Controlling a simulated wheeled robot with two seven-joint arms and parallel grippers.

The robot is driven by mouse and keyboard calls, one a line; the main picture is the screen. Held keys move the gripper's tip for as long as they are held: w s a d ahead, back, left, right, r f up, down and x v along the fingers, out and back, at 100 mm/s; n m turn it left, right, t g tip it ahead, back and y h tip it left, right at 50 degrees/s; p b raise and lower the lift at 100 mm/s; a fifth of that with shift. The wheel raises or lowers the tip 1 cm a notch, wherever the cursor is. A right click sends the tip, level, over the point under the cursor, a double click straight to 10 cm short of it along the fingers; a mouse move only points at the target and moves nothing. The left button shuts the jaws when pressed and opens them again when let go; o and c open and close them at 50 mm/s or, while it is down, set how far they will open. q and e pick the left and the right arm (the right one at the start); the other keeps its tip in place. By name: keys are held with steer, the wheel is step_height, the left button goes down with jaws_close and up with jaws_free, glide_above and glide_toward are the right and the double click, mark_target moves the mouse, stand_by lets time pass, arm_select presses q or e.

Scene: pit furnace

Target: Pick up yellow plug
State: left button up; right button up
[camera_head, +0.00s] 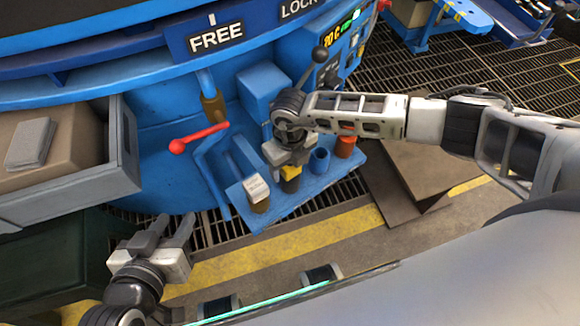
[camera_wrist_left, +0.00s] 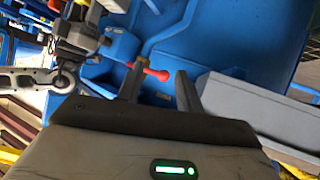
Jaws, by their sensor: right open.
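The yellow plug (camera_head: 290,173) stands on the blue shelf (camera_head: 285,212) of the machine, between a white-topped plug (camera_head: 257,188) and a blue cup-like piece (camera_head: 319,161). My right gripper (camera_head: 287,158) is directly over the yellow plug, with its jaws open. The gripper hides the plug's upper part, and I cannot tell whether they touch. My left gripper (camera_head: 174,222) is open and empty, left of the shelf. Its two spread fingers also show in the left wrist view (camera_wrist_left: 160,85).
An orange-red piece (camera_head: 345,146) stands at the shelf's right end. A red-handled lever (camera_head: 199,138) sticks out of the machine, left of the shelf. A grey open drawer (camera_head: 125,150) is further left. Brown sheets (camera_head: 410,180) lie on the floor at right.

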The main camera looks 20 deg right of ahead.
steer(key=c, duration=1.1)
steer(key=shift+r, duration=0.1)
